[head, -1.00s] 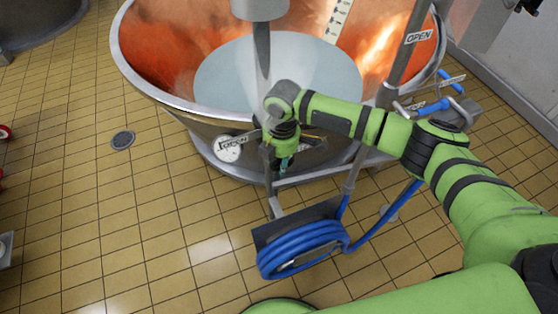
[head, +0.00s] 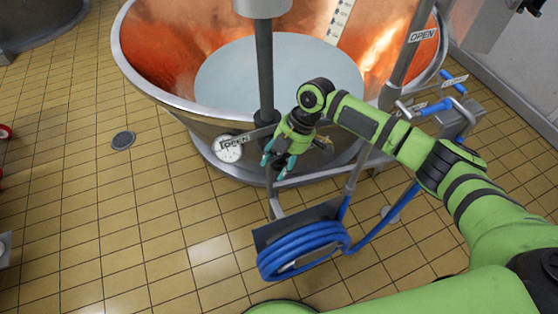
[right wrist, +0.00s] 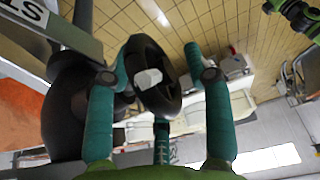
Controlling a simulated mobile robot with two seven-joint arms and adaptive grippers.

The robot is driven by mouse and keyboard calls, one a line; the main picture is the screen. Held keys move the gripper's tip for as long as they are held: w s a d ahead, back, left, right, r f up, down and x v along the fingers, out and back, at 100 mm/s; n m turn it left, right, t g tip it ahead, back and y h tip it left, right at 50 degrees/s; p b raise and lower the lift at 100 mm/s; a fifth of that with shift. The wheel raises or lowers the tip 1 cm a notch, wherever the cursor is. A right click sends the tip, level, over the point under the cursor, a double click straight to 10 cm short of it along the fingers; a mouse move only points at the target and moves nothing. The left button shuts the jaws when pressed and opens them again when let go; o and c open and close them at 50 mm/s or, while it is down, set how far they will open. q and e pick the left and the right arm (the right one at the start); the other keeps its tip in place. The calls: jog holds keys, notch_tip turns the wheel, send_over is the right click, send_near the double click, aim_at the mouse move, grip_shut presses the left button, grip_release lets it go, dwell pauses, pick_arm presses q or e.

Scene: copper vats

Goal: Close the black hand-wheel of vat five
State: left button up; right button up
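The black hand-wheel (right wrist: 152,75) shows in the right wrist view, with a pale square hub at its centre. My right gripper (right wrist: 160,82) has its teal fingers spread on both sides of the wheel. It looks open, and I cannot tell whether a finger touches the rim. In the head view my right gripper (head: 279,165) points down in front of the copper vat (head: 180,110). The wheel cannot be made out there. The vat holds pale liquid. My left gripper is not in view.
A coiled blue hose (head: 300,250) hangs on a rack below my right gripper. A dark upright post (head: 265,75) stands just left of the gripper.

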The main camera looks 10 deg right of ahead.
jog(key=shift+d, duration=0.1)
jog(key=v, duration=1.2)
